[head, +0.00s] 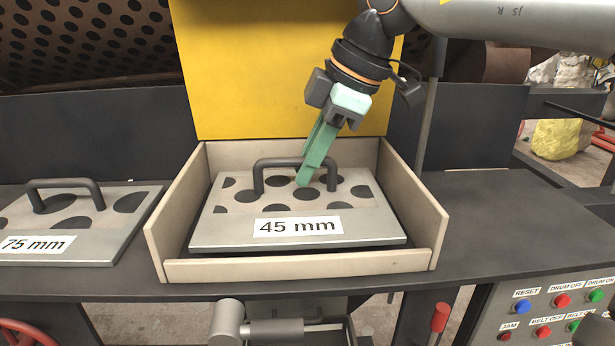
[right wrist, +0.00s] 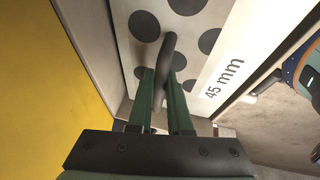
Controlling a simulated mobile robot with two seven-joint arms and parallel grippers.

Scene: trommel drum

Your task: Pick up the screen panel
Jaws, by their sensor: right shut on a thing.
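The 45 mm screen panel (head: 356,228) is a grey plate with dark round holes, a black handle and a white label. In the head view it sits slightly tilted inside a shallow beige tray (head: 158,225). My right gripper (head: 304,180) comes down from above and is shut on the panel's handle (head: 258,178). The right wrist view shows the green fingers (right wrist: 165,105) on both sides of the handle (right wrist: 168,50), with the panel (right wrist: 130,45) beyond them. My left gripper is not in view.
A second panel marked 75 mm (head: 90,245) lies on the dark bench left of the tray. A yellow plate (head: 240,70) stands behind the tray. The bench right of the tray (head: 490,210) is clear. A button panel (head: 550,310) is at lower right.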

